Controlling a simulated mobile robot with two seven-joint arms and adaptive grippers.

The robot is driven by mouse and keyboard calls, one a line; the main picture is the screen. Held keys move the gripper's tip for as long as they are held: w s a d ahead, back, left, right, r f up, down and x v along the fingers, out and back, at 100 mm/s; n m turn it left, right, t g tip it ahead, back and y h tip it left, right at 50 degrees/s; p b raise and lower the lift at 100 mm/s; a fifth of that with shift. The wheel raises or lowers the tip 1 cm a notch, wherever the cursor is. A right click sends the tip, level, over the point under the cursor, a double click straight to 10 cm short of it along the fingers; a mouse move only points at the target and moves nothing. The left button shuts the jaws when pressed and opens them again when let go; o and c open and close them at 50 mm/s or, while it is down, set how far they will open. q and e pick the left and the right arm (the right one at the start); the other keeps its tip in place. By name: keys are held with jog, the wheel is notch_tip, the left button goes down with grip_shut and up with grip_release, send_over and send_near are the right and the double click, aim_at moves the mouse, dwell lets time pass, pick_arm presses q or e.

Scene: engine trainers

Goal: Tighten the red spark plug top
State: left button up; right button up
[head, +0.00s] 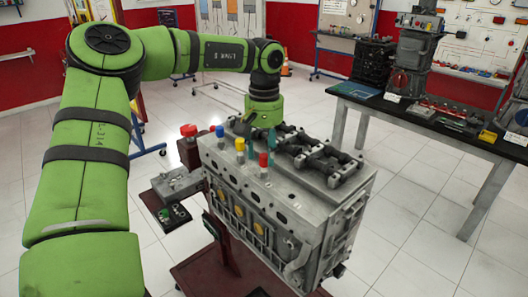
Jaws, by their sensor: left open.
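The grey engine block (285,195) stands on a dark red stand in the middle of the head view. A row of coloured spark plug tops stands upright along its near top edge: a blue one (220,131), a yellow one (240,145) and the red spark plug top (263,160). My left gripper (259,143) points down over the engine, just behind the yellow and red tops. Its fingers are apart, with nothing visible held between them. Whether a finger touches the red top cannot be told. My right gripper is not in view.
Dark rocker parts (325,158) rise along the engine's top. A black-topped workbench (400,112) with parts stands at the right. Tiled floor lies open between.

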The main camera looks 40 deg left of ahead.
aim_at(264, 155)
pick_arm(q)
notch_tip(264, 155, up, 11)
dwell(0.3)
dwell(0.5)
